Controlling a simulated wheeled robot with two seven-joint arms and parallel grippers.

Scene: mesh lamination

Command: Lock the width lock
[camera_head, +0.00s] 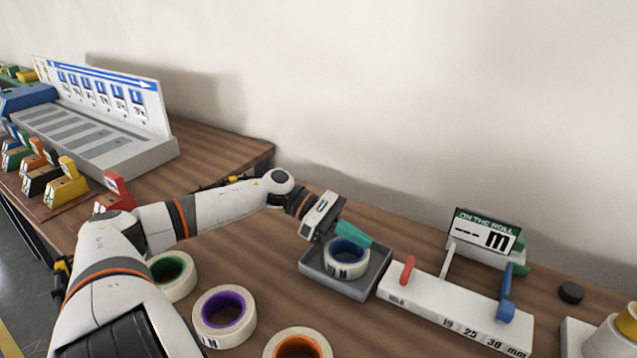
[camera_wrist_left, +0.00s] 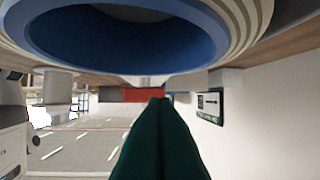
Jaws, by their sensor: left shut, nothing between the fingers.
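A white width fixture (camera_head: 455,308) marked 19, 25, 38 mm stands at the right on the table. It has a red lever (camera_head: 407,270) at its left end and a blue lever (camera_head: 506,297) standing up near its right end. I cannot tell which lever is the width lock. My left gripper (camera_head: 366,241) is shut and empty, its teal fingers over a white roll with a blue core (camera_head: 346,262), left of the red lever. In the left wrist view, the teal fingers (camera_wrist_left: 160,130) point away below the large blue core (camera_wrist_left: 120,40). My right gripper is not in view.
The blue-cored roll lies in a grey tray (camera_head: 374,281). Rolls with green (camera_head: 172,272), purple (camera_head: 224,312) and orange (camera_head: 298,344) cores lie in front. An "ON THE ROLL" display (camera_head: 486,232) and a black knob (camera_head: 571,292) are at the right.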

